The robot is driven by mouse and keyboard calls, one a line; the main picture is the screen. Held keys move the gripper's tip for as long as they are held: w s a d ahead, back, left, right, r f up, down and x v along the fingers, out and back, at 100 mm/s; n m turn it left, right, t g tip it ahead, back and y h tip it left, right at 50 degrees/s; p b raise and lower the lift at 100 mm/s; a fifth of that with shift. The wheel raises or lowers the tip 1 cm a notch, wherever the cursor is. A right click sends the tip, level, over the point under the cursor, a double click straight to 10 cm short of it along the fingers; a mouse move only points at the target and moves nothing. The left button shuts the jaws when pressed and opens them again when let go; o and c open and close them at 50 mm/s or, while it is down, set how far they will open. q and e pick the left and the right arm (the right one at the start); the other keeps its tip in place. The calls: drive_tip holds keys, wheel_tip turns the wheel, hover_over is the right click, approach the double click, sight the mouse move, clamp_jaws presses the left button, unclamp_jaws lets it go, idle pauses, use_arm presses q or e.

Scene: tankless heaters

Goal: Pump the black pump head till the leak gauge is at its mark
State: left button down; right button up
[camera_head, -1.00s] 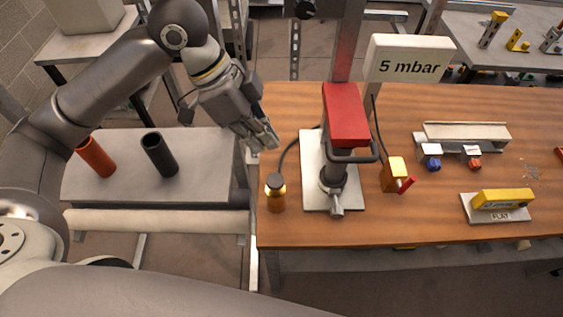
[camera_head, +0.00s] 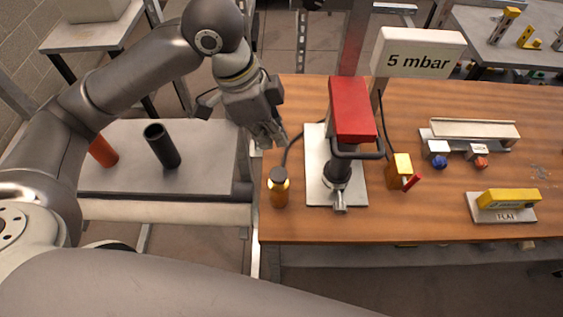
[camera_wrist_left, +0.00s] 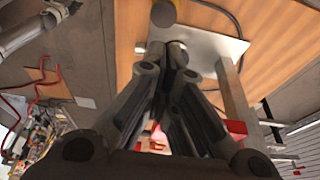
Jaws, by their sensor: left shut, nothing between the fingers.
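The black pump head (camera_head: 278,174) tops a small amber bottle (camera_head: 279,193) standing upright at the table's near left corner. My left gripper (camera_head: 274,139) is shut and empty, pointing down just behind and above the pump head, apart from it. In the left wrist view, its shut fingers (camera_wrist_left: 173,52) point towards a dark round top with a yellowish part at the upper edge, probably the pump head. A sign (camera_head: 418,60) reads "5 mbar". I cannot make out a gauge needle or mark. My right gripper is not in view.
A red-topped unit (camera_head: 351,108) with a dark handle stands on a white plate (camera_head: 318,177) right of the bottle. A black hose curves between. A yellow block (camera_head: 401,167) with a red lever is further right. A grey side table (camera_head: 205,158) holds orange and black tubes.

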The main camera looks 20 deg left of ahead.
sight(282, 175)
use_arm(q)
drive_tip(key=x, duration=0.6)
drive_tip(key=p+x, duration=0.1)
drive_tip(key=x, duration=0.2)
drive_tip(key=shift+a+f, duration=0.25)
drive_tip(key=shift+f, duration=0.55)
drive_tip(key=shift+s+f, duration=0.15)
drive_tip(key=shift+f, duration=1.15)
